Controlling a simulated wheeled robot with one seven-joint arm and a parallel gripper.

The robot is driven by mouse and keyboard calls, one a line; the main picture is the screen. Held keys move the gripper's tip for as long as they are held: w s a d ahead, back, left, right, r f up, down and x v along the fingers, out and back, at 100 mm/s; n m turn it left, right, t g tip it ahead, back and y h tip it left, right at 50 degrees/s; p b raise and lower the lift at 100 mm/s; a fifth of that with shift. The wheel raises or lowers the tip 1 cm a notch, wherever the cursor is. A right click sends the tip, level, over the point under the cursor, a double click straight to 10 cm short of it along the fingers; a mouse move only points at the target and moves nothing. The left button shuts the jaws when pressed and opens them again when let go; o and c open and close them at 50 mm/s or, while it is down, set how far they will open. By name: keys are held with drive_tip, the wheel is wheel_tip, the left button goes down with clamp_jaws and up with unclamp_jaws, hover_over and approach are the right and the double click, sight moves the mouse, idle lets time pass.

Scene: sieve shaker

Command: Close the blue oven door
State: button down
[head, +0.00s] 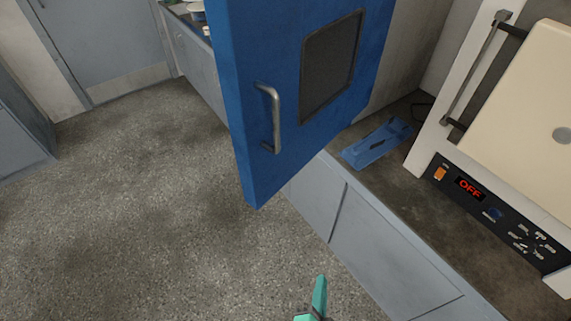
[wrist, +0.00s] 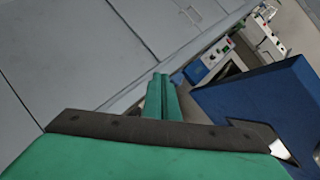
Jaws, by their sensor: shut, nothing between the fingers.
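The blue oven door (head: 285,85) stands swung open, out past the counter's front edge over the floor. It has a dark window (head: 330,66) and a metal bar handle (head: 272,118) on the face I see. In the wrist view the blue door (wrist: 260,105) fills the right side. My gripper (head: 320,285) is teal and shows at the bottom of the head view, below the door and apart from it. In the wrist view its fingers (wrist: 163,85) are together with nothing between them, left of the door.
A cream and white oven (head: 525,100) with a panel reading OFF stands on the counter at right. A blue bracket-like part (head: 377,143) lies on the counter (head: 430,200). Grey cabinets (head: 375,255) run beneath it. The floor (head: 130,210) at left is clear.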

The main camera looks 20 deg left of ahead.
sight(273, 159)
drive_tip(key=w+a+r+m+y, duration=0.25)
drive_tip(key=w+r+y, duration=0.55)
drive_tip(key=w+r, duration=0.45)
wheel_tip(273, 159, up, 16)
drive_tip(key=s+n+g+y, duration=0.3)
drive_tip(key=n+g+y, duration=0.3)
drive_tip(key=n+y, duration=0.1)
drive_tip(key=x, duration=1.3)
drive_tip(key=shift+a+r, duration=0.1)
drive_tip(key=shift+r, duration=0.1)
drive_tip(key=shift+a, duration=0.15)
